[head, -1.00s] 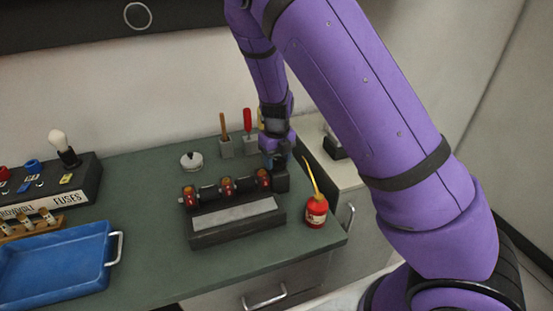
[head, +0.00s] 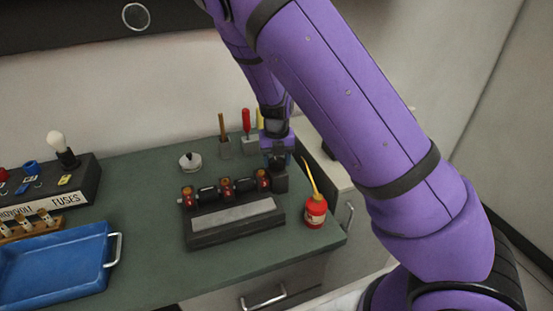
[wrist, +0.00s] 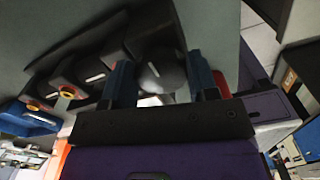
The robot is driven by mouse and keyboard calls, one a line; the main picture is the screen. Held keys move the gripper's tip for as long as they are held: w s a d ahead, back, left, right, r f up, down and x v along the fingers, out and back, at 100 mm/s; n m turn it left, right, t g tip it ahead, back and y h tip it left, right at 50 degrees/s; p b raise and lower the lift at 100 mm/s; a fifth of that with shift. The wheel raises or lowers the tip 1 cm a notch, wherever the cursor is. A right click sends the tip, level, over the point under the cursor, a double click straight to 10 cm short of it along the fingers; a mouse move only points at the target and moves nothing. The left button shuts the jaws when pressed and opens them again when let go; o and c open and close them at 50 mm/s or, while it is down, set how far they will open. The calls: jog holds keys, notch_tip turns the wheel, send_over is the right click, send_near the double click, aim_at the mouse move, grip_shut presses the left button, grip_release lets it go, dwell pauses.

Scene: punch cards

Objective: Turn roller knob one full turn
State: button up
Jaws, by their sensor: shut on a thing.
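The roller unit (head: 234,223) is a dark block with a pale plate, black rollers and red-orange ringed parts along its top; it sits near the right end of the green bench. My gripper (head: 277,165) reaches down at its right end. In the wrist view, the rounded dark grey roller knob (wrist: 163,73) with a pale mark is between the two blue fingers of my gripper (wrist: 163,85). The gripper is shut on it. In the head view the knob is mostly hidden at the gripper, and its turn angle cannot be told.
A red oil can (head: 315,211) with a yellow spout stands just right of the unit. Screwdrivers in a holder (head: 249,148) and a round grey-white item (head: 190,162) are behind it. A blue tray (head: 55,268) and fuse box (head: 85,185) are left; bench between is clear.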

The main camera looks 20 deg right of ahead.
aim_at(277, 160)
jog(key=o, duration=0.9)
jog(key=shift+o, duration=0.2)
notch_tip(277, 160, up, 11)
jog(key=shift+f, duration=0.1)
dwell(0.3)
